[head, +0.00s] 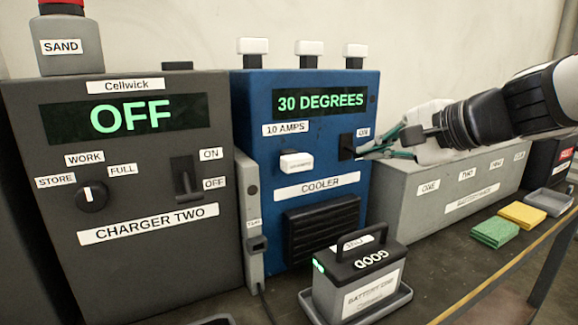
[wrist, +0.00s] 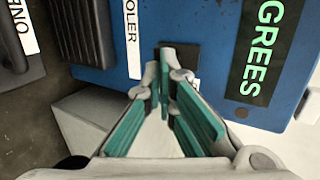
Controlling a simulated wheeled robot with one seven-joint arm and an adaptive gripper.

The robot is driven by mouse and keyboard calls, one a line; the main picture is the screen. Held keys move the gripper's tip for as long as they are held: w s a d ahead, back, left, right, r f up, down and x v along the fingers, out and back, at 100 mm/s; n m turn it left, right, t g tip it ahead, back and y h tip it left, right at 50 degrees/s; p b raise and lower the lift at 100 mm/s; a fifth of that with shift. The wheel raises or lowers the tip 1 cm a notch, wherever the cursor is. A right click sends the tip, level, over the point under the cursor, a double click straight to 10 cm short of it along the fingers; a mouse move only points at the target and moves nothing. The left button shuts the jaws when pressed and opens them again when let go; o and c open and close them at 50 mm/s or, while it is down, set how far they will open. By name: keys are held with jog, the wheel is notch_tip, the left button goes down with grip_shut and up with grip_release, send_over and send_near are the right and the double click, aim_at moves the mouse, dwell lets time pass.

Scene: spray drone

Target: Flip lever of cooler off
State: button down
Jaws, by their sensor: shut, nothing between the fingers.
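The cooler (head: 258,165) is a blue box with a green "30 DEGREES" display (head: 320,101), which also shows in the wrist view (wrist: 262,45). Its dark lever (head: 347,147) is at the right of its front, below an "ON" label (head: 363,132). My gripper (head: 362,153) comes in from the right with its fingertips at the lever. In the wrist view my gripper (wrist: 168,72) has its teal-padded fingers drawn together at the tips, with nothing held.
A grey charger (head: 150,195) reading "OFF" stands to the left. A battery (head: 350,285) sits in front of the cooler. A grey battery rack (head: 400,215) is below my arm. White knobs (head: 309,50) top the cooler.

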jog(key=f+t+b, duration=0.1)
jog(key=b, duration=0.4)
jog(key=shift+f, duration=0.35)
jog(key=shift+f+b, duration=0.1)
jog(key=shift+b, duration=0.2)
jog(key=shift+r+p, duration=0.25)
jog(key=shift+p, duration=0.05)
jog(key=shift+r+p, duration=0.5)
jog(key=shift+r, duration=0.25)
